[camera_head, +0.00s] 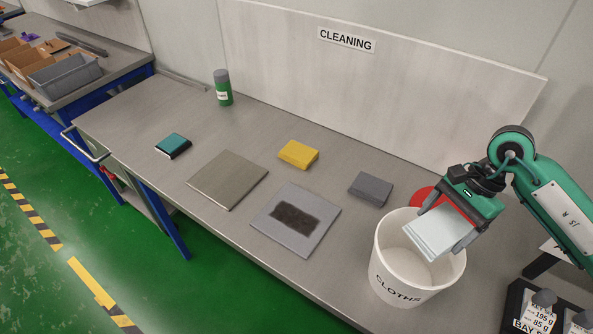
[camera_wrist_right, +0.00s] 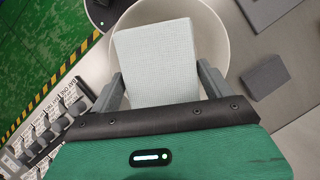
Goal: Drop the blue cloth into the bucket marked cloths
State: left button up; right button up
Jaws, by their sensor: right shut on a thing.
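My right gripper (camera_head: 438,226) is shut on a folded, pale bluish-white cloth (camera_head: 432,236), the only cloth-like piece I see in it. It holds the cloth tilted over the open mouth of a white bucket (camera_head: 388,272) marked CLOTHS, at the right front of the bench. In the right wrist view the cloth (camera_wrist_right: 157,62) is between the two fingers, with the bucket rim (camera_wrist_right: 221,38) around and beneath it. The part of the bucket's inside that shows is empty; the cloth hides the rest. My left gripper is not in view.
On the bench (camera_head: 130,120) lie a grey block (camera_head: 370,188), a yellow block (camera_head: 298,153), a teal-and-black block (camera_head: 173,145), a plain plate (camera_head: 227,180) and a dark-stained plate (camera_head: 270,236). A green bottle (camera_head: 223,90) stands at the back. Something red (camera_head: 422,197) is behind the bucket.

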jog(key=o, duration=0.7)
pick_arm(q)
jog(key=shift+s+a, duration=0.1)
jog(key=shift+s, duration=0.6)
pick_arm(e)
jog(key=shift+o, duration=0.9)
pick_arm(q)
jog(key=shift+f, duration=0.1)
pick_arm(e)
jog(key=shift+r, duration=0.15)
jog(key=shift+w+d+r, duration=0.1)
jog(key=shift+d+r, duration=0.05)
jog(key=shift+r, duration=0.05)
pick_arm(q)
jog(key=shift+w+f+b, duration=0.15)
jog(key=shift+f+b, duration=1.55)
jog(key=shift+b, duration=0.05)
pick_arm(e)
jog(key=v, duration=1.3)
